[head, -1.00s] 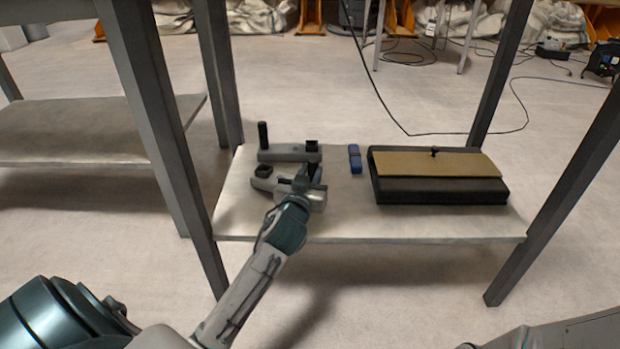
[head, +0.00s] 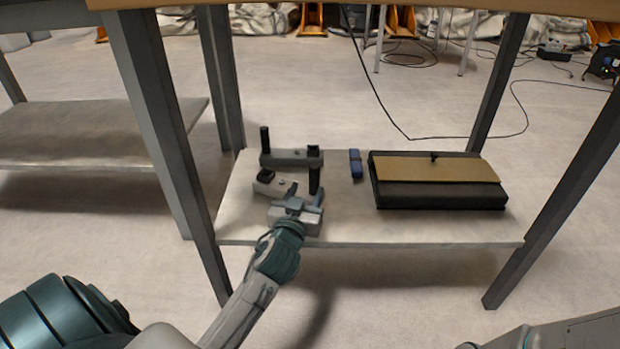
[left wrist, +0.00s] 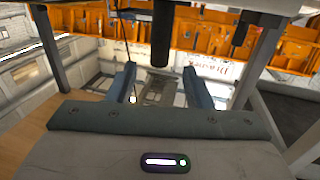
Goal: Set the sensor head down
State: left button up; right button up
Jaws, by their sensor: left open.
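I cannot tell for sure which part is the sensor head. Near the left front of the low shelf, a grey unit (head: 270,185) with a dark socket lies flat. A black upright post (head: 314,179) stands at its right end, likely part of it. My left gripper (head: 298,199) is open over the front of this unit, its fingers just in front of the post and partly hiding the unit. In the left wrist view the open fingers (left wrist: 160,88) are apart with nothing between them; a black cylinder (left wrist: 162,38) shows beyond. My right gripper is out of view.
A second grey unit (head: 290,158) with a black post lies behind. A blue block (head: 356,164) and a black case (head: 440,195) with a tan lid stand to the right on the shelf (head: 400,230). Dark table legs (head: 165,150) frame it. The shelf's front right is clear.

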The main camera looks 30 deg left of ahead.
pick_arm(q)
jog(key=p+v, duration=0.1)
jog(key=v, duration=0.5)
jog(key=shift+s, duration=0.3)
